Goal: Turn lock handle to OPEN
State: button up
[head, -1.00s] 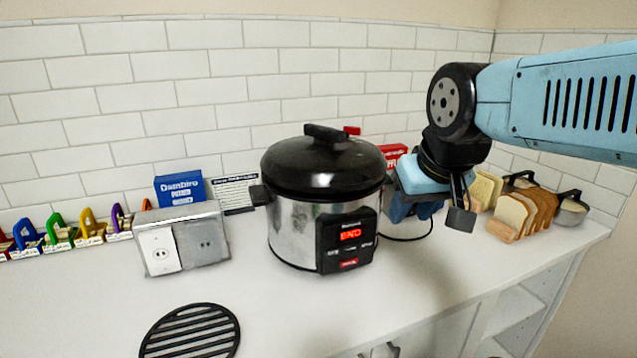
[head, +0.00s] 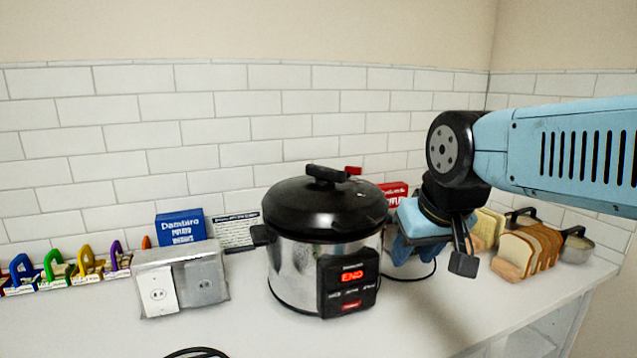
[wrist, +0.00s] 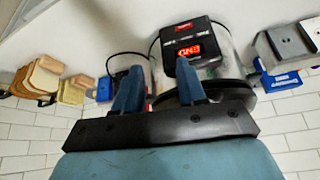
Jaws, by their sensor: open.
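A silver cooker (head: 295,270) with a domed black lid (head: 325,212) stands on the counter, and its front panel reads END in red. The lid has a black bar handle (head: 326,174) on top and a small red piece (head: 353,170) behind it. I cannot tell which part is the lock handle, and no OPEN mark is legible. My gripper (wrist: 160,85) is open and empty. It hangs to the right of the cooker in the head view, apart from the lid handle. The wrist view shows the cooker (wrist: 215,65) upside down, beyond the fingers.
A grey outlet box (head: 182,282) and a blue carton (head: 182,228) stand left of the cooker. A red box (head: 393,190) is behind it. Bread slices in a rack (head: 530,252) and a pan (head: 577,248) stand at the right. The tiled wall (head: 230,115) closes the back.

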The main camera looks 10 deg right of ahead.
dwell(0.4)
jog(key=shift+o, duration=0.8)
jog(key=shift+r, duration=0.1)
jog(key=shift+o, duration=0.2)
jog(key=w+a+r+n+g, duration=0.2)
jog(key=w+r+n, duration=0.1)
jog(key=w+r, duration=1)
jog(key=shift+w+a+n+g, duration=0.3)
jog(key=shift+w+a, duration=0.05)
jog(key=shift+a, duration=0.05)
notch_tip(320, 180, up, 7)
jog(key=n+g, duration=0.3)
jog(key=n, duration=0.1)
send_over(328, 168)
jog(key=f, duration=1.3)
jog(key=shift+w+f, duration=0.2)
jog(key=shift+f, duration=0.15)
grip_shut()
